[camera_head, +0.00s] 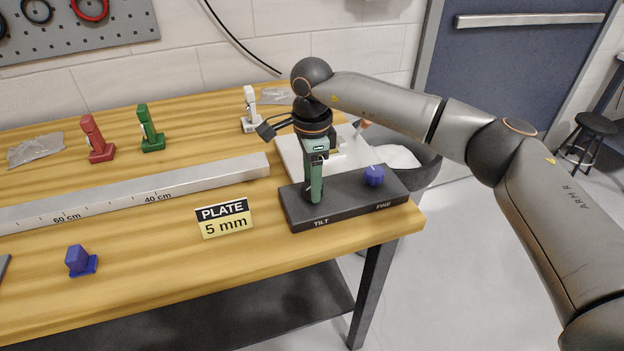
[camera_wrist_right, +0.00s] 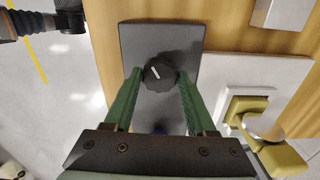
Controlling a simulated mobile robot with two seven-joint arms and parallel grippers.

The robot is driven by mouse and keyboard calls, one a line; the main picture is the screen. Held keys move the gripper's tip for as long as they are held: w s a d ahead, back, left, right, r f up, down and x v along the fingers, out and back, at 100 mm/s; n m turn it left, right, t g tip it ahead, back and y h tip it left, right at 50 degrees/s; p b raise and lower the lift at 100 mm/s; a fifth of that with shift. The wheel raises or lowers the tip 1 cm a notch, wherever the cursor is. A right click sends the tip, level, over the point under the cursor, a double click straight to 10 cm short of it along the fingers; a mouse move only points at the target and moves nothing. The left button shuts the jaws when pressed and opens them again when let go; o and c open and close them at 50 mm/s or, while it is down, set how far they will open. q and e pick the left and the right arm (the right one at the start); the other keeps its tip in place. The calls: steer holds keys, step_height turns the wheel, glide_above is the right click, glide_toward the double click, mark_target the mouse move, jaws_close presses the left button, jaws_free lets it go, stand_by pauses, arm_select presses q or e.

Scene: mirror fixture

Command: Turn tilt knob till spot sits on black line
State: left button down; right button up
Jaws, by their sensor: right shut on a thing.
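A dark control box (camera_head: 345,207) marked TILT and FINE sits at the table's right front. My right gripper (camera_head: 314,196) points down over its TILT end. In the right wrist view, the green fingers are shut on a black tilt knob (camera_wrist_right: 159,72) with a white pointer line, which leans up-left. In the head view the gripper hides this knob. The blue fine knob (camera_head: 374,176) stands free to the right. Behind the box, a white base (camera_head: 293,152) is partly hidden by my arm. In the wrist view it carries a yellowish mount (camera_wrist_right: 285,160) with a round metallic disc. I cannot make out the spot or the black line.
A metal scale bar (camera_head: 200,182) runs left of the box. A "PLATE 5 mm" sign (camera_head: 224,217) stands in front. A blue block (camera_head: 80,261), red fixture (camera_head: 98,142), green fixture (camera_head: 151,130) and white fixture (camera_head: 250,112) stand apart. The table edge is close to the box.

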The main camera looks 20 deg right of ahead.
stand_by(0.3)
steer(key=o, duration=1.4)
steer(key=shift+c, duration=0.2)
step_height(320, 180, up, 13)
steer(key=shift+f, duration=0.2)
